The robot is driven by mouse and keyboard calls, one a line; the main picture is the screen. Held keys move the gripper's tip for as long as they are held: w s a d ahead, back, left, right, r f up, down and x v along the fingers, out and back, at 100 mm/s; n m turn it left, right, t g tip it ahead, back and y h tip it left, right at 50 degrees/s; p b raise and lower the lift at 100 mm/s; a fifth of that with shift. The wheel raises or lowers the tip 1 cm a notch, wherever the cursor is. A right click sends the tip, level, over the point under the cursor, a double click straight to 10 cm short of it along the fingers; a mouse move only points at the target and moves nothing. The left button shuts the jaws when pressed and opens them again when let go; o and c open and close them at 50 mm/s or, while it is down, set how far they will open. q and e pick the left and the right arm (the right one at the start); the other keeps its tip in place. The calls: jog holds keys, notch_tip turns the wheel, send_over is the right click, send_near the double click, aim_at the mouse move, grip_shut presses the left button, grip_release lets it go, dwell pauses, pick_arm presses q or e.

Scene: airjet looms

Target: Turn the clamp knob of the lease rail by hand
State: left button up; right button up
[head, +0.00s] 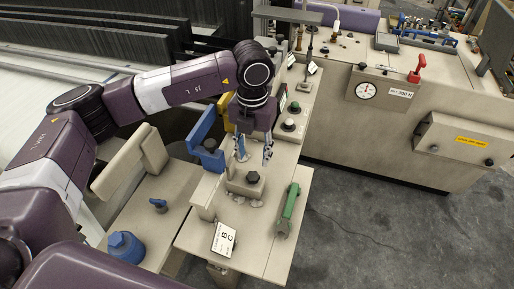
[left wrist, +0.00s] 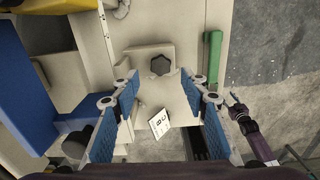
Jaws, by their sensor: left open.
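The clamp knob (head: 253,177) is a dark lobed knob on top of a beige clamp block (head: 243,188) on the front table. In the left wrist view the knob (left wrist: 161,66) shows whole, with star-like lobes. My left gripper (head: 253,156) points down just above and behind the knob, fingers spread and nothing between them. In the left wrist view its blue-padded fingers (left wrist: 159,82) stand to either side of the knob's line, apart from it. My right gripper (left wrist: 236,108) appears small at the right of the left wrist view; its jaws are too small to judge.
A green handle (head: 288,209) lies right of the block, and a white label card (head: 223,239) stands at the front. A blue part (head: 207,150) rises close left of the gripper. A blue round knob (head: 126,246) is front left. Open floor (head: 400,235) lies to the right.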

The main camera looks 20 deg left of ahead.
aim_at(253, 176)
pick_arm(q)
jog(key=shift+f, duration=0.35)
jog(key=f+b, duration=0.1)
jog(key=s+f+b, duration=0.1)
jog(key=f, duration=0.1)
jog(key=shift+f, duration=0.25)
jog(key=shift+w+f+b, duration=0.1)
jog(key=shift+f+b, duration=0.55)
jog(key=shift+f, duration=0.95)
jog(key=shift+f+b, duration=0.1)
jog(key=shift+b, duration=0.2)
jog(key=c, duration=0.9)
pick_arm(e)
jog(key=s+f, duration=0.1)
jog(key=f, duration=0.1)
jog(key=s+f, duration=0.1)
jog(key=f, duration=0.1)
jog(key=shift+s, duration=0.3)
pick_arm(q)
jog(key=shift+o, duration=0.2)
